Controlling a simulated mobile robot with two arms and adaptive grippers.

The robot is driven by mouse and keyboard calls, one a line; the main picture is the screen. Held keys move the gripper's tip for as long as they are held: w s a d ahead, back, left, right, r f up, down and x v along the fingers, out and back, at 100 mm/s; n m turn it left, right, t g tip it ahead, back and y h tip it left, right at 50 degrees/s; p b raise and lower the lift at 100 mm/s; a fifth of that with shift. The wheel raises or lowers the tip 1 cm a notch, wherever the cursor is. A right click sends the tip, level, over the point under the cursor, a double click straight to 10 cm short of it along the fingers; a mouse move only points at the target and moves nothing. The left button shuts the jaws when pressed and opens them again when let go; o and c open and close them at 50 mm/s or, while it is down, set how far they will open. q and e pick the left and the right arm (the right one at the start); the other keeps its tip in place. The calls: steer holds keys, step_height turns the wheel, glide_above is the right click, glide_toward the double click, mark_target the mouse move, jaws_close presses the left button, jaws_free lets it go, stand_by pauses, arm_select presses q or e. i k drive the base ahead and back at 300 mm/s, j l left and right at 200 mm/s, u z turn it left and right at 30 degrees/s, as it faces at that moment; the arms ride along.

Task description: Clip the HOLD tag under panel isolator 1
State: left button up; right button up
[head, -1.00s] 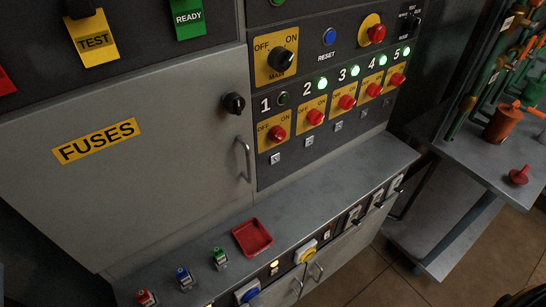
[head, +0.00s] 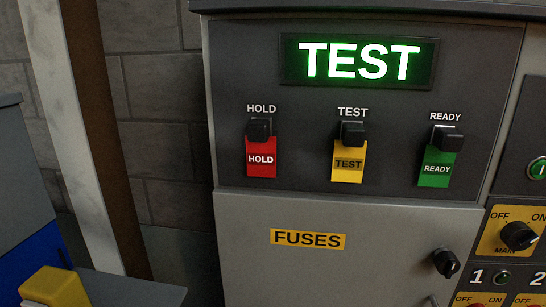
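The red HOLD tag (head: 261,158) hangs from a black clip under the HOLD label at the upper left of the panel. The yellow TEST tag (head: 348,162) and the green READY tag (head: 437,168) hang from like clips to its right. Panel isolator 1 is only partly in view: its number and unlit lamp (head: 502,277) show at the lower right, with the top of its red knob (head: 478,304) at the frame's bottom edge. The place under it is out of view. Neither gripper is in view.
A lit green TEST sign (head: 359,62) is above the tags. The FUSES door (head: 290,275) with a black knob (head: 446,262) is below them. The main switch (head: 519,236) is at right. A blue and yellow object (head: 50,285) stands at lower left.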

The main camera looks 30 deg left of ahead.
mark_target(261, 148)
steer(key=l+u, duration=0.15)
steer(key=l, duration=0.3)
steer(key=k+l+u, duration=0.15)
steer(key=l, duration=0.3)
steer(key=l+u, duration=0.2)
steer(key=l, duration=0.2)
steer(key=k+l+u, duration=0.15)
steer(key=l, duration=0.3)
steer(key=k+l+u, duration=0.15)
steer(key=l, duration=0.25)
